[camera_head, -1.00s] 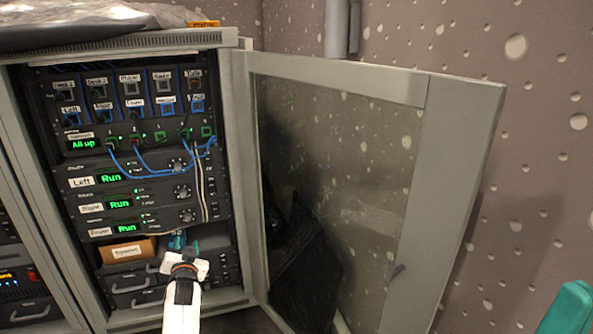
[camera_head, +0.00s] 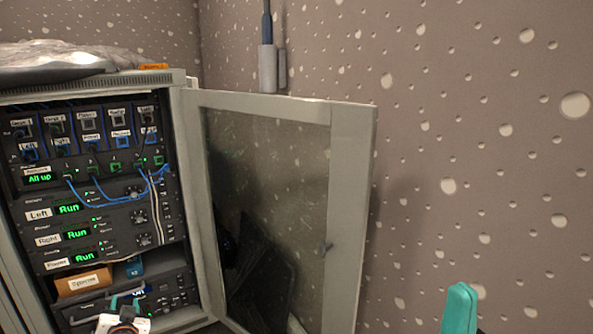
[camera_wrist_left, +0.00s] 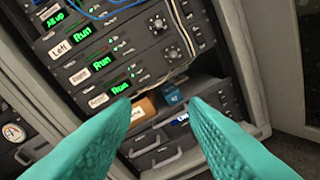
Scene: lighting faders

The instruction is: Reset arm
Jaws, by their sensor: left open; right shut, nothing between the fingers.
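My left gripper (camera_head: 126,304) is at the bottom left of the head view, in front of the lower part of the rack (camera_head: 186,200). In the left wrist view its two teal fingers (camera_wrist_left: 160,104) are spread apart with nothing between them. Past the fingertips is a shelf with a brown box (camera_wrist_left: 143,108) and a small blue item (camera_wrist_left: 173,97). A teal finger of my right gripper (camera_head: 460,308) shows at the bottom right of the head view, in front of the wall and away from the rack.
The rack's glass door (camera_head: 270,200) stands open to the right. Blue patch cables (camera_head: 110,203) hang across the panel, whose displays read "All up" and "Run". A grey cloth-like bundle (camera_head: 60,60) lies on top. The pitted wall (camera_head: 480,150) is behind.

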